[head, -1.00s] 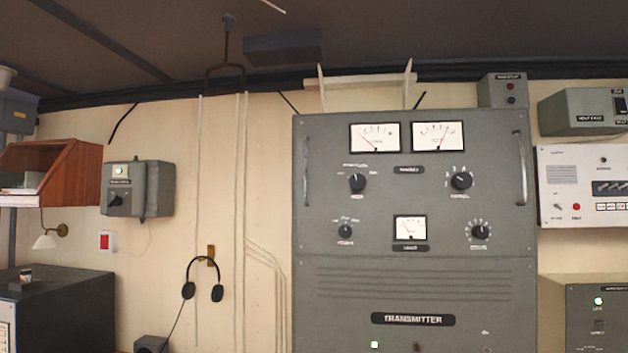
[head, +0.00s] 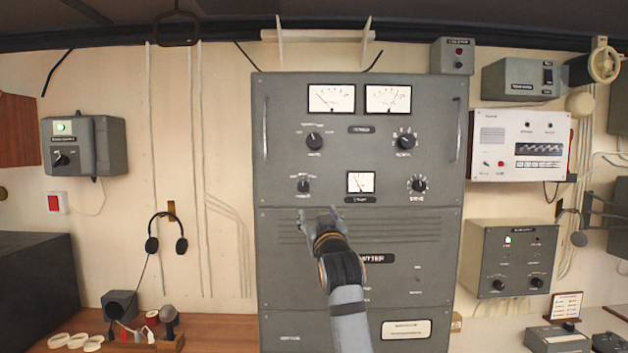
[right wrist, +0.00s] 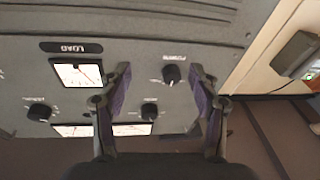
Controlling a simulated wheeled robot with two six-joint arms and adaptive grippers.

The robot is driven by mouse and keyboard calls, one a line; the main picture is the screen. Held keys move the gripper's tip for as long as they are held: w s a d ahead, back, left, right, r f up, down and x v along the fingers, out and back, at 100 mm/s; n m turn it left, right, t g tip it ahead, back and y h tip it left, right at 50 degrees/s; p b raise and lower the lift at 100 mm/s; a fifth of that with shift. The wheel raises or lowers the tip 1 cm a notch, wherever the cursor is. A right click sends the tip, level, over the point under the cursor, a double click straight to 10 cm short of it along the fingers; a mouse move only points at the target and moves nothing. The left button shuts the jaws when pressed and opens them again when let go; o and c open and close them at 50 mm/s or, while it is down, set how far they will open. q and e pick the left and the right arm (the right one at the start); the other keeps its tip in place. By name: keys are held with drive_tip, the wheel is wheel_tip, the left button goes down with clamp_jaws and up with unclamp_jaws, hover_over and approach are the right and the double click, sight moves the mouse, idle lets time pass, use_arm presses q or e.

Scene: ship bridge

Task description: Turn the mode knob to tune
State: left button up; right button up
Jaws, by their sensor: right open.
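The grey transmitter panel (head: 430,230) stands straight ahead and carries several black knobs. The upper-left knob (head: 314,140) appears to be the mode knob; its lettering is too small to read surely. Its pointer setting is unclear. Below it is a lower-left knob (head: 303,185). My right gripper (head: 320,212) is open and empty, its fingers pointing up just below the lower-left knob in the head view. In the right wrist view, which shows the panel upside down, the upper-left knob (right wrist: 150,110) and the lower-left knob (right wrist: 171,75) both appear between the open fingers. My left gripper is not in view.
A load meter (head: 361,183) sits right of the lower-left knob. Two other knobs, an upper-right one (head: 405,141) and a lower-right one (head: 418,184), are on the panel. A metal handle (head: 265,128) runs down its left edge. Headphones (head: 166,232) hang at left.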

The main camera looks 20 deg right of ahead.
sight(315, 143)
drive_tip(key=s+a+r+t, duration=0.1)
drive_tip(key=s+r+t, duration=0.3)
drive_tip(key=r, duration=0.9)
drive_tip(key=shift+m+g+h, duration=0.3)
drive_tip(key=shift+g+h, duration=0.1)
drive_tip(key=shift+g, duration=0.4)
drive_tip(key=p+x, duration=0.3)
drive_tip(key=x, duration=0.1)
drive_tip(key=p+x, duration=0.4)
drive_tip(key=x, duration=0.1)
drive_tip(key=shift+w+d+r, duration=0.2)
drive_tip(key=shift+d+r, duration=0.1)
drive_tip(key=shift+w+f, duration=0.1)
drive_tip(key=shift+w, duration=0.15)
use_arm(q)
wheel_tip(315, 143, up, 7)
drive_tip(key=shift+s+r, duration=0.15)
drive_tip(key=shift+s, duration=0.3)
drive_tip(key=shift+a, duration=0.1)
